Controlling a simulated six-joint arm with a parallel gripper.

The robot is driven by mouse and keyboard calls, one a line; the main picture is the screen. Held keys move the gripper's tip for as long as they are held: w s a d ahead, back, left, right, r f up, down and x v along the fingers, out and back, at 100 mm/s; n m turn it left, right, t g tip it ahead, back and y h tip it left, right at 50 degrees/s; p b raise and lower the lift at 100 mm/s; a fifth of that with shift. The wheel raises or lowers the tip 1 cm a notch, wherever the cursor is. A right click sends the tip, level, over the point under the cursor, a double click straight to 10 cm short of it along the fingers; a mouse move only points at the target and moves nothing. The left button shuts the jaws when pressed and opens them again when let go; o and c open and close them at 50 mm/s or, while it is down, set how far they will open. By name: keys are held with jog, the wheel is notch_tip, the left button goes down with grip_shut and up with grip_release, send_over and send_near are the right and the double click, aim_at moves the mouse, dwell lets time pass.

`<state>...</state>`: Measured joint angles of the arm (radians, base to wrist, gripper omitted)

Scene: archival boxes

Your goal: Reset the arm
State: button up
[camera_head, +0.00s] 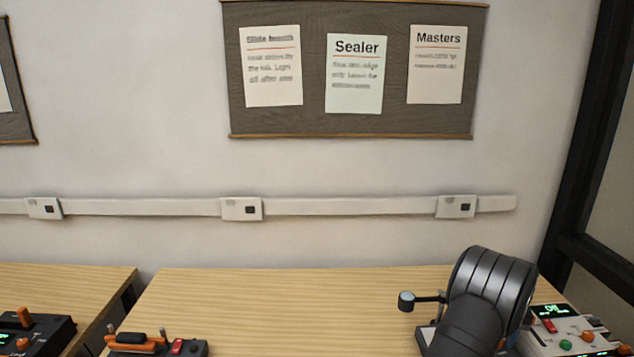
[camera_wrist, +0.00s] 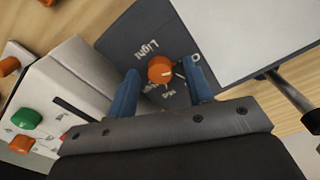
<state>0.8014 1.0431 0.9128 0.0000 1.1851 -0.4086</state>
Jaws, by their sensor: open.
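In the wrist view, my gripper (camera_wrist: 162,70) is open, with one blue finger on each side of an orange knob (camera_wrist: 160,69). A gap shows between the knob and each fingertip. The knob has a white pointer mark and sits on a dark panel (camera_wrist: 122,35) with the white word "Light" and smaller lettering partly hidden. In the head view, my dark ribbed arm stands at the lower right over the bench. My fingers and the knob are hidden there.
A white box (camera_wrist: 70,80) with green and orange buttons stands close left in the wrist view. A white plate (camera_wrist: 240,30) and a metal rod (camera_wrist: 290,95) are at right. In the head view, the wooden bench (camera_head: 270,295) is clear mid-left, with an orange-and-black device (camera_head: 140,343) at its front.

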jog(key=shift+r, duration=0.15)
notch_tip(320, 180, up, 17)
notch_tip(320, 180, down, 18)
jog(key=shift+r, duration=0.2)
jog(key=shift+r+m, duration=0.2)
jog(key=shift+m, duration=0.6)
jog(key=m, duration=1.1)
jog(key=shift+m, duration=2.2)
